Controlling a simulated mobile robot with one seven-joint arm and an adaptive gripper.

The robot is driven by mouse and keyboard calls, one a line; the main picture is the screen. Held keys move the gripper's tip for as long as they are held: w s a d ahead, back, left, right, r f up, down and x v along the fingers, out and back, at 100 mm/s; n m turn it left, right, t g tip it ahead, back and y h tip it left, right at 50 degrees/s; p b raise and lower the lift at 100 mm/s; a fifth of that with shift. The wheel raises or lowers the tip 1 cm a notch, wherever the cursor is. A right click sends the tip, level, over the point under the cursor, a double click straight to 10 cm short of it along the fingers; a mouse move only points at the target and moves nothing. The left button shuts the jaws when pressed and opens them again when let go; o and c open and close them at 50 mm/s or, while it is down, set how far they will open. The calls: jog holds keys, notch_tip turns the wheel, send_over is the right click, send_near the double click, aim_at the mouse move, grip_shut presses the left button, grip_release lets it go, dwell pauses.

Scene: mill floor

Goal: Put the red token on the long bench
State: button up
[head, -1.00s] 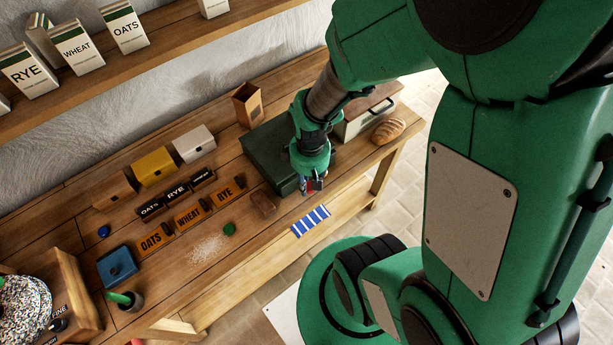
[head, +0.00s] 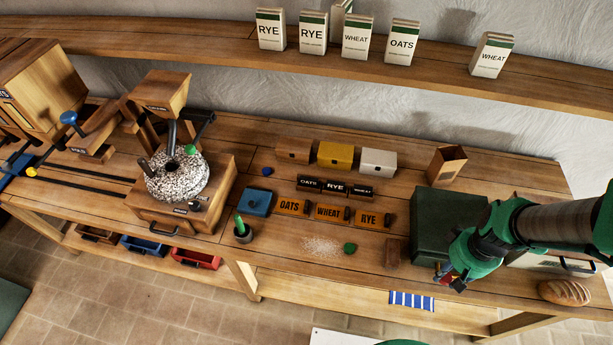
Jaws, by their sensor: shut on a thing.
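The long bench (head: 285,258) is a wooden workbench running across the head view below a shelf. My gripper (head: 453,283) is at the bench's right part, in front of the dark green box and near the front edge. It is shut on a small red thing, taken to be the red token (head: 443,278). The token is very small in view and partly hidden by the fingers. I cannot tell whether it touches the bench.
The dark green box (head: 433,222) stands beside my gripper. A bread loaf (head: 565,292) lies to the right, and a brown block (head: 392,251) to the left. A blue-striped cloth (head: 411,300) hangs at the front edge. A stone mill (head: 177,178) stands at left.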

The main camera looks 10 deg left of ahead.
jog(key=shift+a, duration=0.1)
jog(key=shift+w+a+f+n+b, duration=0.15)
jog(key=shift+a+f+n, duration=0.1)
jog(key=shift+a, duration=0.15)
jog(key=shift+w+a+f+n+b, duration=0.1)
jog(key=shift+w+a+n+b, duration=0.05)
jog(key=shift+a+n, duration=0.15)
jog(key=s+a+f+n+b, duration=0.2)
jog(key=a+n, duration=0.6)
jog(key=a, duration=0.6)
jog(key=s+a+f+n+b, duration=0.1)
jog(key=a+f+n+b, duration=0.4)
jog(key=a, duration=0.8)
jog(key=shift+s+a+f+n, duration=0.35)
jog(key=shift+f+n, duration=0.7)
jog(key=shift+n, duration=1)
jog(key=b, duration=0.3)
send_over(315, 245)
jog(key=shift+f, duration=0.7)
